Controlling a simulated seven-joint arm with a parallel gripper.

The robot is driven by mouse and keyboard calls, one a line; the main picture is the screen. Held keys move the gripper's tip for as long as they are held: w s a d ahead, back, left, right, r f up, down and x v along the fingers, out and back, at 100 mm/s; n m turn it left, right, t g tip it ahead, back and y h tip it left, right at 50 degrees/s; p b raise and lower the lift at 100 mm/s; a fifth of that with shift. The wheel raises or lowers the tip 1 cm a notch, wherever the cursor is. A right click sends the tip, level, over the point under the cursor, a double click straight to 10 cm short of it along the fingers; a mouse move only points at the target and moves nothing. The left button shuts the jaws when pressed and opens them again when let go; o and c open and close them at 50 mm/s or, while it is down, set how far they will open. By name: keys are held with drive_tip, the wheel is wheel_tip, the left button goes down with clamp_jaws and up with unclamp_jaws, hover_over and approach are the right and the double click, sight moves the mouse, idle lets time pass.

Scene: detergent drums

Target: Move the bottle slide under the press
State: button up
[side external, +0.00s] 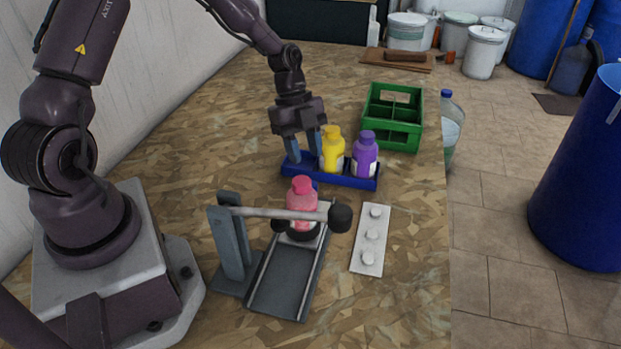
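A pink bottle (301,207) with a red cap stands upright in a dark round holder on the slide's track (283,282), at the track's far end. The press is a grey post (232,245) with a grey lever (275,213) ending in a black knob (340,217). The lever crosses in front of the bottle in this view and hides part of it; I cannot tell whether they touch. My gripper (303,157) points down at the left end of the blue rack, behind the bottle. Its fingers are apart, with nothing visible between them.
The blue rack (352,182) holds a yellow bottle (332,150) and a purple bottle (364,155), close right of my gripper. A green crate (392,117) stands behind. The table's right edge is nearby.

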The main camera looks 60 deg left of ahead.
drive_tip(key=x, duration=0.6)
drive_tip(key=shift+d+f, duration=0.1)
drive_tip(key=shift+f, duration=0.25)
clamp_jaws()
drive_tip(key=shift+s, duration=0.1)
